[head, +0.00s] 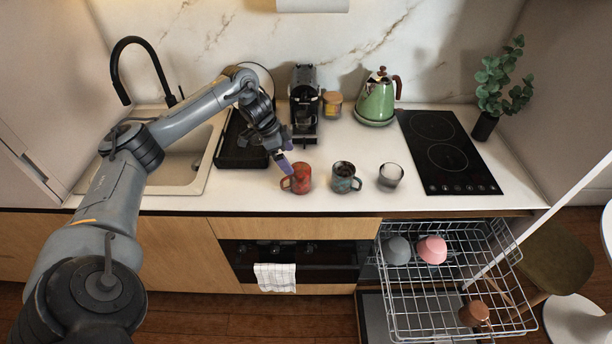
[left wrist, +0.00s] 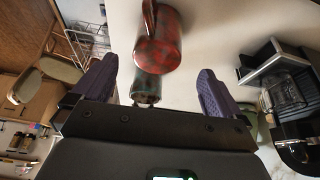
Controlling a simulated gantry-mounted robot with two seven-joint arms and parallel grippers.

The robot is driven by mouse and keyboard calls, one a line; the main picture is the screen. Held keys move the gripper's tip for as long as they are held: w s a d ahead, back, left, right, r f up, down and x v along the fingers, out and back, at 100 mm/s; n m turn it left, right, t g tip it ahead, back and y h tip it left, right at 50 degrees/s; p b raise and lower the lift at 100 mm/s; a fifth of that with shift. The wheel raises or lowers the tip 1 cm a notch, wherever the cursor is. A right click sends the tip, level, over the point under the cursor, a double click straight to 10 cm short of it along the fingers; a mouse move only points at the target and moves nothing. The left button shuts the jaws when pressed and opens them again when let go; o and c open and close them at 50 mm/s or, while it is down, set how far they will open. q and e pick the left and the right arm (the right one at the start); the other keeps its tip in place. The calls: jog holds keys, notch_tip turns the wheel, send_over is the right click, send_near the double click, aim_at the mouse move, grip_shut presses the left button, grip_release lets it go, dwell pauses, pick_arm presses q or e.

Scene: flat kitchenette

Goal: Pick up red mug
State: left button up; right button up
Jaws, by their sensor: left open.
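The red mug (head: 300,178) stands upright on the white counter near its front edge, handle toward the left. My left gripper (head: 284,165) is just beside and above it at its upper left. In the left wrist view the red mug (left wrist: 160,42) lies ahead of the open, empty fingers (left wrist: 155,90), roughly between them but farther out. I cannot tell from the pictures whether a finger touches the mug. My right gripper is in neither view.
Behind are a coffee machine (head: 304,105), a green kettle (head: 376,100) and a black drying rack (head: 240,145). An open dishwasher rack (head: 440,295) extends below the counter.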

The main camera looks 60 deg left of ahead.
aim_at(297, 169)
pick_arm(q)
jog(key=x, duration=0.3)
jog(key=shift+d+f, duration=0.2)
jog(key=shift+f, duration=0.15)
jog(key=shift+w+x, duration=0.2)
jog(key=shift+x, duration=2.8)
jog(key=shift+d+r, duration=0.1)
jog(key=c, duration=1.3)
jog(key=shift+o, duration=0.2)
jog(key=shift+r, duration=0.15)
